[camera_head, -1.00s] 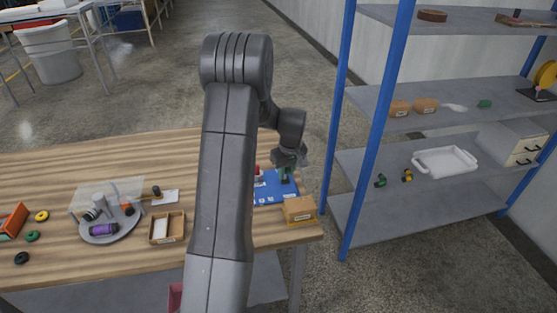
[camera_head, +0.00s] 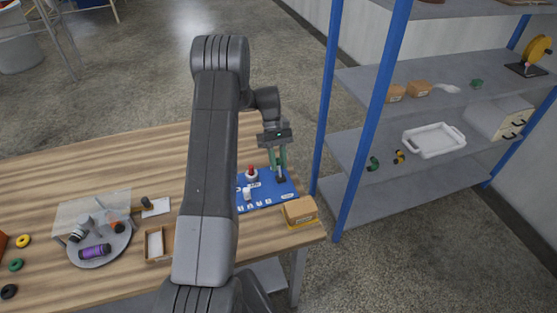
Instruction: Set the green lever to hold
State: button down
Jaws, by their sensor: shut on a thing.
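A blue board (camera_head: 264,201) lies at the right end of the wooden table. The green lever (camera_head: 281,166) stands on its right part, above a small dark base. My gripper (camera_head: 278,162) points down over the board and is shut on the lever. The fingers and the lever overlap, so the exact grip and the lever's angle are hard to tell. A control with a red top (camera_head: 251,174) and a white piece (camera_head: 247,193) stand on the board to the left. Small white labels line the board's front edge but are too small to read. My arm hides the board's left end.
A cardboard box (camera_head: 300,212) stands at the table corner, just in front of the board. A grey round tray (camera_head: 100,252) with bottles and an open wooden box (camera_head: 155,246) are on the left. A blue-posted shelf (camera_head: 360,130) rises close to the right.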

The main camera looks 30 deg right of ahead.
jog(key=shift+w, duration=0.1)
dwell(0.3)
jog(key=c, duration=1.2)
grip_release()
jog(key=shift+f, duration=0.1)
jog(key=shift+c, duration=0.2)
jog(key=b+v, duration=0.2)
jog(key=v, duration=1.2)
jog(key=shift+w+f, duration=0.25)
jog(key=shift+s+f, duration=0.1)
jog(key=p+x, duration=0.1)
jog(key=x, duration=0.5)
jog(key=p+x, duration=0.1)
jog(key=x, duration=0.6)
jog(key=shift+s, duration=0.45)
